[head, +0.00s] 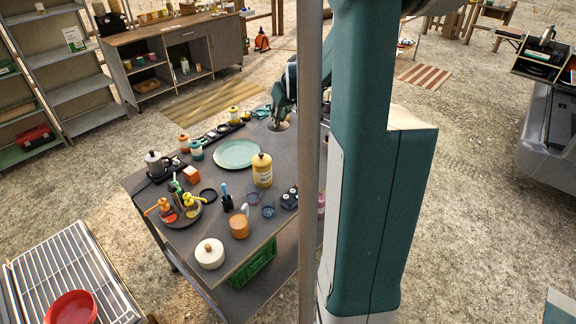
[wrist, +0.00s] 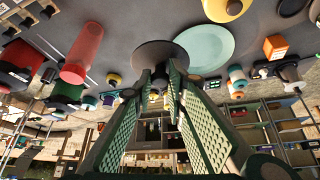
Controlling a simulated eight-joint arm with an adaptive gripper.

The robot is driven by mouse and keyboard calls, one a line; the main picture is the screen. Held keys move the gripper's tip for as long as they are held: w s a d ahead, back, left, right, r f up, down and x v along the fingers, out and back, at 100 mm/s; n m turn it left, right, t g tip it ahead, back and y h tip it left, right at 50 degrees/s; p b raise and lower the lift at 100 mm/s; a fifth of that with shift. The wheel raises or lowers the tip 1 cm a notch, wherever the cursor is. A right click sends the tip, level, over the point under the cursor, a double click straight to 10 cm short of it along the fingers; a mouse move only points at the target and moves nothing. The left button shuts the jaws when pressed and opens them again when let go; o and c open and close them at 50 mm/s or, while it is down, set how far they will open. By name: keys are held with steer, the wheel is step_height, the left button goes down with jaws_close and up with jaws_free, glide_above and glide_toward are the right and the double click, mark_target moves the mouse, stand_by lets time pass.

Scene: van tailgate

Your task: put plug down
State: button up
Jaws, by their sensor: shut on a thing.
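My gripper (head: 281,122) is at the far right part of the grey table (head: 150,203), low over a brown round disc (head: 285,127). In the wrist view the fingers of my gripper (wrist: 160,74) come together in front of the brown disc (wrist: 140,54). They are shut on a small dark thing (wrist: 160,73), which I take to be the plug; the fingers hide most of it. I cannot tell whether it touches the disc or the table.
A pale green plate (head: 237,153) lies left of my gripper, with a yellow canister (head: 262,172) in front. A turntable with orange and yellow bottles (head: 181,215), a white lidded pot (head: 209,254) and several jars crowd the left and front. A post partly blocks the view.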

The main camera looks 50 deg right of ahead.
steer(key=s+d, duration=0.2)
steer(key=d, duration=0.2)
step_height(320, 180, down, 12)
steer(key=shift+a+r+m, duration=0.15)
steer(key=shift+a+m, duration=0.05)
steer(key=shift+m, duration=0.1)
steer(key=shift+f+b, duration=0.5)
steer(key=shift+f, duration=2.6)
steer(key=shift+f+b, duration=0.3)
steer(key=shift+f, duration=1.6)
steer(key=shift+f, duration=0.1)
